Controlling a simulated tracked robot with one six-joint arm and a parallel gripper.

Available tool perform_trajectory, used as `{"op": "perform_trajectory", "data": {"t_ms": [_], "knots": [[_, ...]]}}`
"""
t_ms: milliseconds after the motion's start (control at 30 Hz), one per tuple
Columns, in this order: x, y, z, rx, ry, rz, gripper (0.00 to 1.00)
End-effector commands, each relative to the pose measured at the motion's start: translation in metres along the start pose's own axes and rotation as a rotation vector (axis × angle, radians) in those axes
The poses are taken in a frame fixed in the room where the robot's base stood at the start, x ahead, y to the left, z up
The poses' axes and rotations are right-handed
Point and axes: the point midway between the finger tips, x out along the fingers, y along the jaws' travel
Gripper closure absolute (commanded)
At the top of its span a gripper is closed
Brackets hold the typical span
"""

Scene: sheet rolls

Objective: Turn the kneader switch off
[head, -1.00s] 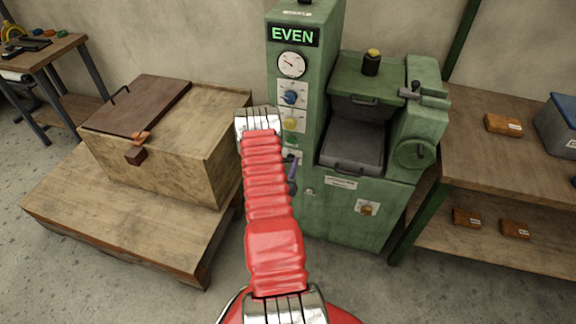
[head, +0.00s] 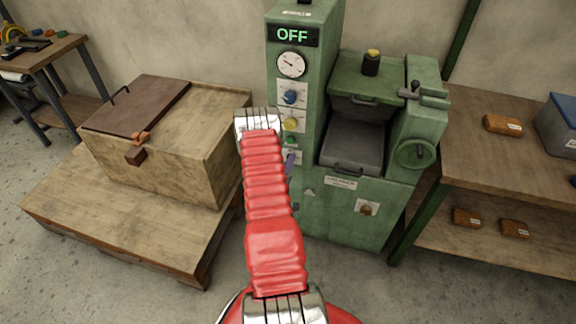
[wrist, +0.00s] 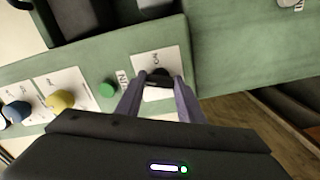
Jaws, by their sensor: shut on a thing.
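The green kneader machine (head: 345,215) stands in the middle of the head view. Its lit display (head: 293,36) reads OFF. The knob is partly hidden between the fingers. In the head view my red arm covers most of my gripper, and only part of a finger (head: 290,165) shows beside the panel.
A blue knob (head: 291,97), a yellow knob (head: 291,124) and a green button (head: 291,141) sit above on the panel. A wooden box (head: 185,165) stands left on a low platform (head: 110,225). A wooden shelf (head: 520,150) with brown blocks stands right.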

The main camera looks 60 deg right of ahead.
Motion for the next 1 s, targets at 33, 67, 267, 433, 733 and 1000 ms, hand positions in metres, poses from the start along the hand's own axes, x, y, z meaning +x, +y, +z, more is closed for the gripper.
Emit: {"op": "perform_trajectory", "data": {"t_ms": [33, 67, 267, 433, 733, 1000], "knots": [[0.0010, -0.0009, -0.0010, -0.039, 0.002, -0.003, 0.88], [0.0010, -0.0010, -0.0010, -0.065, 0.002, -0.003, 0.88], [0.0009, -0.0013, -0.0012, -0.217, 0.003, -0.003, 0.88], [0.0008, -0.0016, -0.0014, -0.302, 0.004, -0.004, 0.88], [0.0004, -0.0021, -0.0016, -0.358, 0.005, -0.005, 0.88], [0.0002, -0.0026, -0.0017, -0.358, 0.005, -0.006, 0.88]]}}
